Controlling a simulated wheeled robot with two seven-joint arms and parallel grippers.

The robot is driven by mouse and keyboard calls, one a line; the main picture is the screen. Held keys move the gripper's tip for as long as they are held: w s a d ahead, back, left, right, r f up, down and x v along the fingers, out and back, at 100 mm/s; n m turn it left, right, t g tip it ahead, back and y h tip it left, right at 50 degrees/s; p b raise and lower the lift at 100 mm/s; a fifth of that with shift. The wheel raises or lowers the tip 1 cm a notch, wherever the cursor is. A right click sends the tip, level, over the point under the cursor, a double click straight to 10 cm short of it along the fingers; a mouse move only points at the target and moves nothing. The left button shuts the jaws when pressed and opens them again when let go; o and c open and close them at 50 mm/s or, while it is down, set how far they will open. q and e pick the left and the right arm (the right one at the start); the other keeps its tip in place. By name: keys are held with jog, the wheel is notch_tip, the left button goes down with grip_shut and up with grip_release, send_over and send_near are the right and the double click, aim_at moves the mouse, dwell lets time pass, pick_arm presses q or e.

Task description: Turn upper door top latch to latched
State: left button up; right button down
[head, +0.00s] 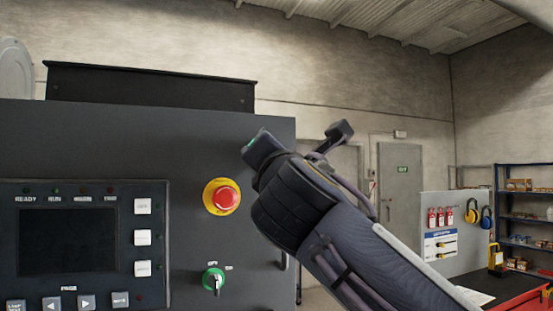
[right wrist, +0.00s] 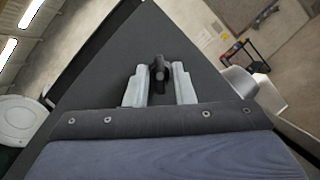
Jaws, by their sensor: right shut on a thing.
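The upper door top latch (right wrist: 159,74) is a small black handle on a dark grey panel face (right wrist: 205,75), seen in the right wrist view. My right gripper (right wrist: 159,84) has its two pale fingers on either side of this handle and is shut on it. In the wrist view the handle lies in line with the fingers; I cannot tell whether it is latched. In the head view my right arm comes in from the lower right, and its hand is at the right edge of the grey cabinet (head: 160,140). The latch and fingertips are hidden there. My left gripper is not in view.
The cabinet front carries a red emergency stop button (head: 226,198), a green-ringed key switch (head: 214,281) and a control panel with a dark screen (head: 68,242). At the right are a board with red tags (head: 441,217), a blue shelf (head: 510,205) and a red bench (head: 515,290).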

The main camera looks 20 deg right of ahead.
jog(key=shift+a+r+m+g+h+p, duration=0.15)
jog(key=shift+m+g+p, duration=0.45)
jog(key=shift+m, duration=1.25)
jog(key=shift+d+m+g+h+p, duration=0.2)
jog(key=shift+m+g+p, duration=0.45)
jog(key=shift+m, duration=1.15)
jog(key=shift+a+r+m+g+h+p, duration=0.25)
jog(key=shift+m+g, duration=0.6)
jog(key=shift+m, duration=1)
jog(key=shift+d+f, duration=0.15)
jog(key=shift+f, duration=0.05)
jog(key=c, duration=1.2)
grip_release()
jog(key=shift+c, duration=0.2)
